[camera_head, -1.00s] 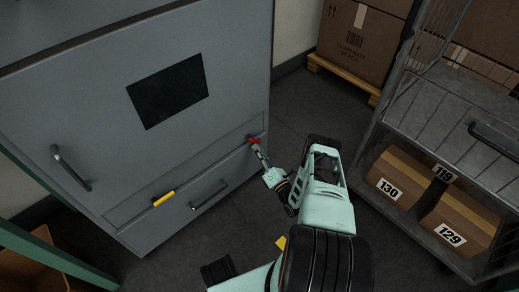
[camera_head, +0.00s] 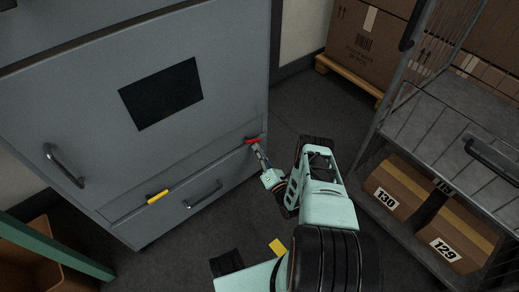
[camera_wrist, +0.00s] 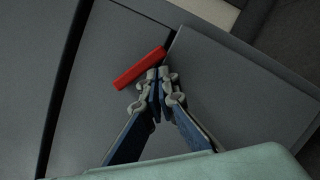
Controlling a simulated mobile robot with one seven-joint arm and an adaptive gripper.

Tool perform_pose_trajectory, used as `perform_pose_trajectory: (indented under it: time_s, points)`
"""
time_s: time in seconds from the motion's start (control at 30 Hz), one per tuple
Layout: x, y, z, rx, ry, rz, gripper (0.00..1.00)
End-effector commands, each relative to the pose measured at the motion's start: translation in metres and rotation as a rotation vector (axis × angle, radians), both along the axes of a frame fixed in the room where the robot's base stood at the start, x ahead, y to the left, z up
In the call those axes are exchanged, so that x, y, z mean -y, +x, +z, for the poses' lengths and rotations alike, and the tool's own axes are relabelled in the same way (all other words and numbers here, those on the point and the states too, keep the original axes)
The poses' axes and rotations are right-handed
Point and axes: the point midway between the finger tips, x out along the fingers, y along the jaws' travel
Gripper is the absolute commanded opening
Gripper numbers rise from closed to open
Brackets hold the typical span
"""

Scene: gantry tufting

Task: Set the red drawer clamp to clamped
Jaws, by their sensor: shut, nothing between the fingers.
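The red drawer clamp (camera_head: 253,140) is a small red bar on the grey cabinet front, at the upper right corner of the lower drawer. In the wrist view the red clamp (camera_wrist: 140,68) lies at a slant, with its right end close to the seam beside a grey panel. My gripper (camera_head: 257,148) is at the clamp in the head view. In the wrist view my gripper (camera_wrist: 159,75) is shut with nothing between its fingers. Its tips are just below the right half of the bar; I cannot tell whether they touch it.
The lower drawer has a dark handle (camera_head: 203,194) and a yellow clamp (camera_head: 158,197) at its left. A wire cart (camera_head: 440,125) with labelled boxes (camera_head: 400,190) stands at the right. A carton (camera_head: 365,42) on a pallet is behind.

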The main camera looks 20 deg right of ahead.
Motion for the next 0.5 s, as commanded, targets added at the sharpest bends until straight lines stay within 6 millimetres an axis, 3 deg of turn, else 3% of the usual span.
perform_pose_trajectory:
  time_s: [0.5]
  points:
    - [0.009, 0.006, 0.014, 0.004, -0.001, 0.002, 0.0]
